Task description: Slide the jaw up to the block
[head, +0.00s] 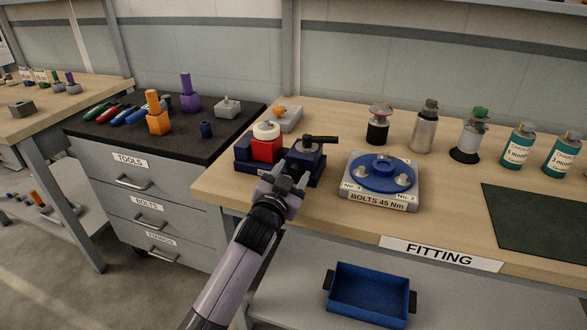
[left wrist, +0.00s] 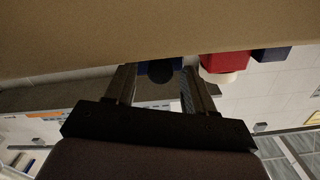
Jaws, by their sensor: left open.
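A blue vise (head: 256,164) stands at the near left of the fitting bench. A red block (head: 266,150) with a white round piece (head: 267,130) on top sits against its left jaw (head: 242,146). The sliding jaw (head: 305,155), dark blue with a black handle (head: 321,139), is at the right. My left gripper (head: 286,181) is open in front of the vise, near the sliding jaw. In the left wrist view a blue part with a dark round end (left wrist: 160,72) shows between the open fingers; the red block (left wrist: 226,63) is outside them. Contact cannot be told.
A grey fixture with a blue disc (head: 382,174) stands right of the vise. Several holders and cans, one a silver can (head: 424,130), line the back. A dark mat (head: 540,220) lies at right. A blue bin (head: 368,293) is on the lower shelf.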

